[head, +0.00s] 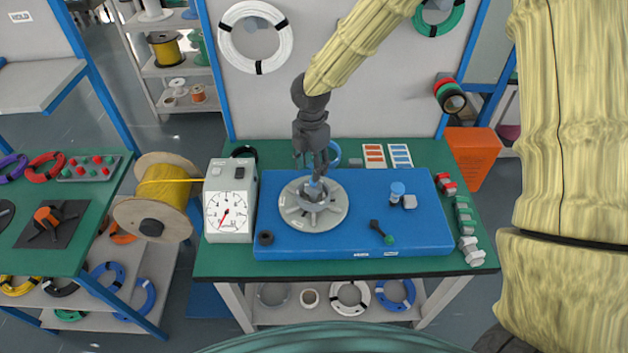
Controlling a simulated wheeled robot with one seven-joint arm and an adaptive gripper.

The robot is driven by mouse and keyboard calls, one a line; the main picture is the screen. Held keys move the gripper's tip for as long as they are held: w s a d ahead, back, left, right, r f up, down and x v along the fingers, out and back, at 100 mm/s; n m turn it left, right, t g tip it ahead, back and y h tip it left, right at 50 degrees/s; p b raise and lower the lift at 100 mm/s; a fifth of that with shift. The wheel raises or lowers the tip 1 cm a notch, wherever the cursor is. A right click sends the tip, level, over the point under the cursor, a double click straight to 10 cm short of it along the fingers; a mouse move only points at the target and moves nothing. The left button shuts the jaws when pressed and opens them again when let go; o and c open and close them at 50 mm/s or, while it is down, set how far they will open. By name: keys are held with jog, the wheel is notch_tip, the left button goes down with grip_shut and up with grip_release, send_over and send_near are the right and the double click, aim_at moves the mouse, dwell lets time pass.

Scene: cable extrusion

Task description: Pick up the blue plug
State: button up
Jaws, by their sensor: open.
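My gripper (316,172) points down over the grey round spoked fixture (296,212) on the blue board. It is open, with its fingertips close to a small blue piece (314,188) at the fixture's centre. The fingers partly hide this piece, and I cannot tell whether they touch it. A light-blue round-topped plug-like piece (397,188) stands upright on the board, to the right of my gripper and apart from it. I cannot tell which of the two blue pieces is the plug.
The blue board (350,246) lies on a green-topped table (220,262). A white dial gauge box (230,185) stands at its left. A black-and-green lever (381,232), a grey block (409,202) and a black knob (266,238) are on the board. Several small parts line the right edge.

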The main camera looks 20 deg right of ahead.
jog(key=shift+s+d+f+p, duration=0.15)
jog(key=shift+f+p, duration=0.4)
jog(key=shift+f, duration=0.5)
jog(key=shift+w+d+f+p, duration=0.15)
jog(key=shift+f+p, duration=0.4)
jog(key=shift+f, duration=1.1)
jog(key=c, duration=1)
jog(key=shift+o, duration=0.2)
jog(key=shift+r, duration=0.15)
jog(key=shift+r+b, duration=0.35)
jog(key=shift+r, duration=0.2)
jog(key=shift+r+b, duration=0.55)
jog(key=shift+r, duration=0.4)
jog(key=s+a+b, duration=0.1)
jog(key=s+a, duration=0.1)
jog(key=s, duration=0.2)
jog(key=s+a+r+b, duration=0.1)
jog(key=s+a+b, duration=0.1)
jog(key=s, duration=0.3)
jog(key=s+a+b, duration=0.2)
jog(key=s+a, duration=0.2)
jog(key=shift+s+a+r, duration=0.15)
jog(key=shift+s+r, duration=0.25)
grip_shut()
grip_release()
